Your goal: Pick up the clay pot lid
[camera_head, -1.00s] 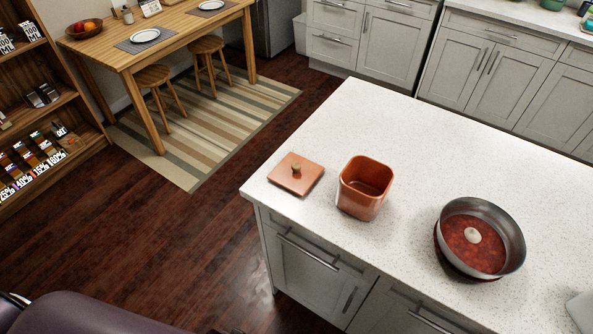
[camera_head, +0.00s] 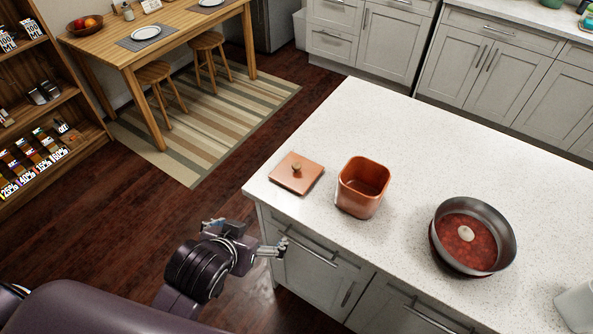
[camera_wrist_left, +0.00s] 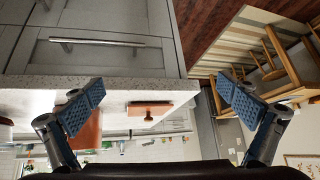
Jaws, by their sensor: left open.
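The clay pot lid (camera_head: 297,178) is a flat, square, copper-brown piece with a small round knob, lying knob-up on the white counter near its left corner. The open clay pot (camera_head: 361,190) stands just right of it. My left gripper (camera_head: 248,233) is open and empty, in front of the counter's left end and apart from the lid. In the left wrist view, which looks upside down, the lid (camera_wrist_left: 149,107) shows between the spread fingers (camera_wrist_left: 161,88), beyond the counter edge; the pot (camera_wrist_left: 88,132) is partly behind a finger. My right gripper is not in view.
A round pan (camera_head: 472,240) with red contents and a pale lump stands further right on the counter (camera_head: 430,150). The counter's front edge and drawer handles (camera_head: 310,252) are close to my left gripper. The counter left of and behind the lid is clear.

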